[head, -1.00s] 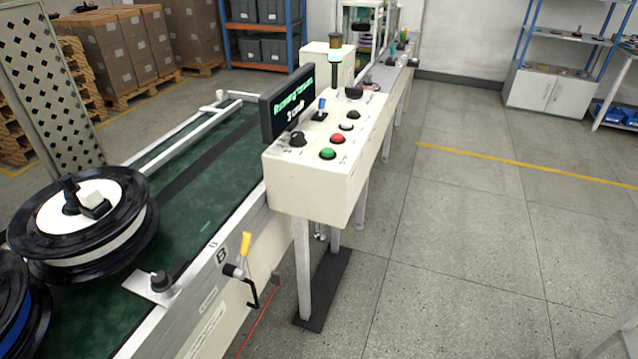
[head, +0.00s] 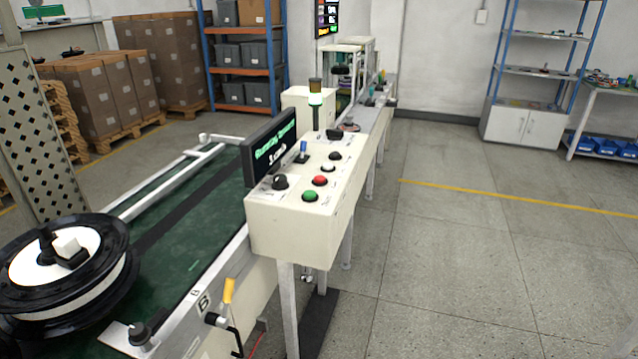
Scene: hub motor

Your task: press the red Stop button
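The red button (head: 320,181) sits on the sloped top of a cream control box (head: 300,225) near the middle of the head view. A green button (head: 310,195) is in front of it, and a white button (head: 328,168) and a black button (head: 335,156) are behind it. Any labels beside the buttons are too small to read. A black knob (head: 280,182) and a blue-tipped lever (head: 303,150) are on the left of the box top. Neither of my grippers shows in this view.
A dark screen (head: 270,153) with green text stands on the box's left edge. A green conveyor (head: 190,225) carrying a black-rimmed hub motor (head: 65,270) runs along the left. A yellow-handled clamp (head: 228,292) juts from its side. The grey floor (head: 450,270) on the right is clear.

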